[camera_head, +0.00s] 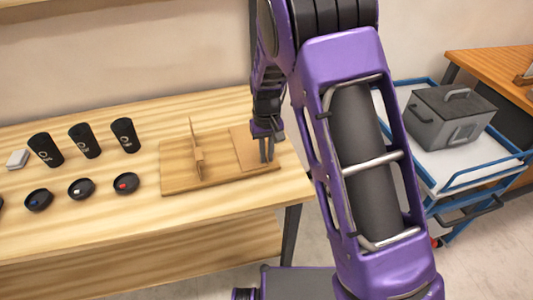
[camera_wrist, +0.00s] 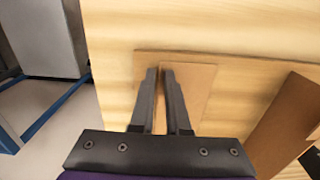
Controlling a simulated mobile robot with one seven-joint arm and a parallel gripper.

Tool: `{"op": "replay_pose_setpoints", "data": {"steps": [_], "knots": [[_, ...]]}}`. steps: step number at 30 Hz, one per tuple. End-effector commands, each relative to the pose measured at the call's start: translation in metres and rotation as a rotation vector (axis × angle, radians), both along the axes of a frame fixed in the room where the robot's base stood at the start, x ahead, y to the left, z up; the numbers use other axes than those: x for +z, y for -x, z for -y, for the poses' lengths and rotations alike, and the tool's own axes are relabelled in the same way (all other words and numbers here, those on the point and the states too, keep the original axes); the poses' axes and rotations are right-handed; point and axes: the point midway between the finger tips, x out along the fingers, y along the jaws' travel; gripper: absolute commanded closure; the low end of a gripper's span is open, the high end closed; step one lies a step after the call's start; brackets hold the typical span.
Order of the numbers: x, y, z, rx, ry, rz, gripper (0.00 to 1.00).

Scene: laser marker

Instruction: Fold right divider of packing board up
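The wooden packing board (camera_head: 180,187) lies on the table near its right end. Its left divider (camera_head: 195,150) stands upright. The right divider (camera_head: 247,148) lies flat on the board in the head view; a flat brown panel (camera_wrist: 192,85), which appears to be this divider, lies under my fingers in the wrist view. My gripper (camera_head: 267,158) points down at the right edge of this divider. In the wrist view its fingers (camera_wrist: 159,72) are slightly apart with a narrow gap, and nothing is clearly held. Whether the fingertips touch the divider cannot be told.
Several black cups (camera_head: 84,141) and round dishes (camera_head: 81,188) stand left of the board, with a small white block (camera_head: 17,159). A blue cart (camera_head: 450,180) with a grey box (camera_head: 450,115) stands to the right, beyond the table edge.

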Motion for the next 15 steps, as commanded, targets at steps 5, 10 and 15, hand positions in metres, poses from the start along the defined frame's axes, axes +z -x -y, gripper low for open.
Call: {"op": "replay_pose_setpoints", "data": {"steps": [5, 10, 15], "knots": [[0.0002, 0.0, -0.0003, 0.0, 0.0, 0.0, 1.0], [0.0003, 0.0001, -0.0007, 0.0, -0.001, 0.0, 1.0], [0.0003, 0.0001, -0.001, 0.0, -0.001, 0.0, 1.0]]}}
